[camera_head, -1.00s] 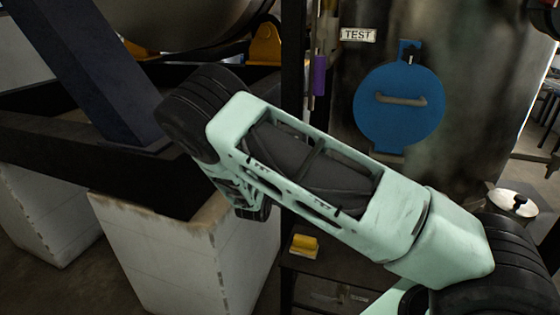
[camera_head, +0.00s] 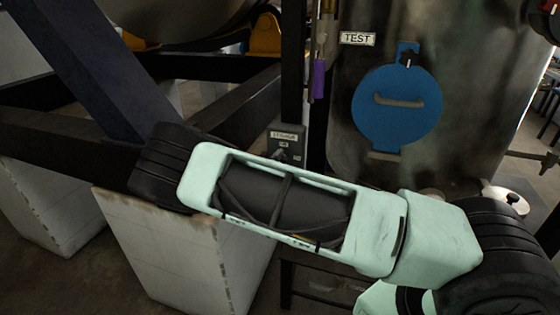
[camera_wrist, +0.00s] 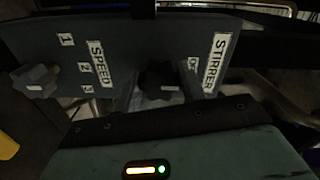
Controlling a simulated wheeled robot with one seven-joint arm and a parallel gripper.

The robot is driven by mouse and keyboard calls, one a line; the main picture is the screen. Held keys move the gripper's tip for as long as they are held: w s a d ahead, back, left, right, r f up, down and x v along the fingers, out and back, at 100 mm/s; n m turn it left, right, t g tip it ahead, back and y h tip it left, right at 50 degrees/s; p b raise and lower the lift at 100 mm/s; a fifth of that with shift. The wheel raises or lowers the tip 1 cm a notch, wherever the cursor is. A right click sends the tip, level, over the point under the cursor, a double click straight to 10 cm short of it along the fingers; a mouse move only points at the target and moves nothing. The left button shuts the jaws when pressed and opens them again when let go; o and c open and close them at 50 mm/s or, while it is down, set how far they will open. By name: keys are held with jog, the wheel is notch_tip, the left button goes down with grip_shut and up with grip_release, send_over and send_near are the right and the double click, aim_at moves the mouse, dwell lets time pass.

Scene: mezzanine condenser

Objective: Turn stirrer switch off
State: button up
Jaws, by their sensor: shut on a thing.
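The stirrer control panel (camera_wrist: 120,40) fills the top of the wrist view, turned sideways, with STIRRER and SPEED labels. The dark stirrer switch knob (camera_wrist: 160,80) sits beside the STIRRER label and a small position label. My gripper (camera_wrist: 163,92) is at this knob, its fingers on either side, shut on it. The knob's exact pointing direction is too dark to tell. A grey speed knob (camera_wrist: 36,80) sits at the left, apart from the gripper, near labels 1, 2 and 3. In the head view the panel (camera_head: 287,140) shows just above my arm, which hides my gripper.
A large metal tank with a blue round cover (camera_head: 397,108) and a TEST label (camera_head: 357,38) stands right of the panel. Pale block plinths (camera_head: 170,255) and dark beams (camera_head: 60,135) crowd the left. A purple item (camera_head: 318,80) hangs on the post above the panel.

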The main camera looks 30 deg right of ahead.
jog(key=shift+n, duration=0.3)
jog(key=o, duration=1)
jog(key=shift+c, duration=0.2)
jog(key=b+v, duration=0.6)
jog(key=v, duration=1.1)
jog(key=shift+s+a, duration=0.2)
jog(key=shift+f, duration=0.15)
